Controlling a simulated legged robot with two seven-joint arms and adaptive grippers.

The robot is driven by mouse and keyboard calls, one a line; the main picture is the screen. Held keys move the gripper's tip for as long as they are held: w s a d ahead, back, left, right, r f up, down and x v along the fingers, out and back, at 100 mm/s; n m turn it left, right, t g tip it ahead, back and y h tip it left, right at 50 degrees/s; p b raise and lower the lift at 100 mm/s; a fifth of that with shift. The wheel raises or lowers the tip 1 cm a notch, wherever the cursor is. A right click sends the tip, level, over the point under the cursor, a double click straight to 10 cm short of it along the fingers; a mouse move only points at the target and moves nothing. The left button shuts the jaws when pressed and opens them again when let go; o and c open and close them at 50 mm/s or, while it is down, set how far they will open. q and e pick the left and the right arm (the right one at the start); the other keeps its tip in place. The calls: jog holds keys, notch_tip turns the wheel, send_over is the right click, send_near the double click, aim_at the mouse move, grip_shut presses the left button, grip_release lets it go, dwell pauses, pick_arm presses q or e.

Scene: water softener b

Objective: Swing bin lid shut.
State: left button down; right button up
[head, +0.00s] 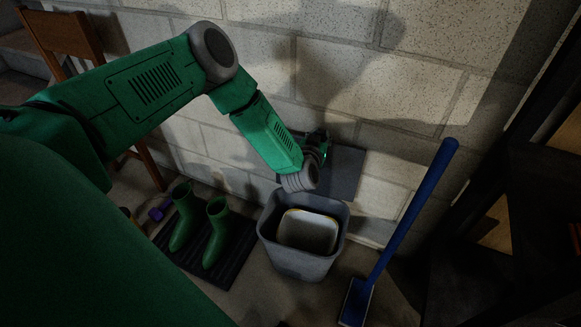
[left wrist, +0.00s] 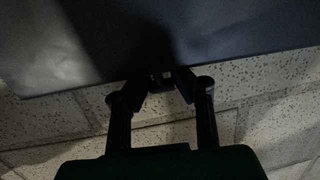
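The grey bin (head: 303,262) stands on the floor by the wall, with a pale inner container (head: 308,232) inside it. Its dark grey lid (head: 345,175) stands raised behind the opening, against or close to the wall. My left gripper (head: 322,140) is at the lid's upper edge; my wrist partly hides both in the head view. In the left wrist view the lid (left wrist: 220,30) fills the top, and the left gripper (left wrist: 165,80) overlaps its edge. The fingers bend inward with their tips close together; I see no clear grip on the lid. My right gripper is not in view.
Green boots (head: 216,235) stand on a dark mat (head: 240,250) to the left. A wooden chair (head: 70,35) is at the far left. The block wall (head: 420,90) is close behind the lid.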

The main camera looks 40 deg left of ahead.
pick_arm(q)
jog(key=shift+s+d+r, duration=0.25)
jog(key=shift+d+r, duration=0.05)
jog(key=shift+d, duration=0.05)
jog(key=f+p+v, duration=0.1)
jog(key=p+v, duration=0.3)
jog(key=v, duration=0.3)
jog(key=shift+f, duration=0.35)
jog(key=shift+s, duration=0.1)
jog(key=s+d+f+p, duration=0.1)
jog(key=s+d+f, duration=0.1)
jog(key=s, duration=0.4)
jog(key=shift+s+d+f, duration=0.2)
jog(key=shift+s+f, duration=0.05)
dwell(0.3)
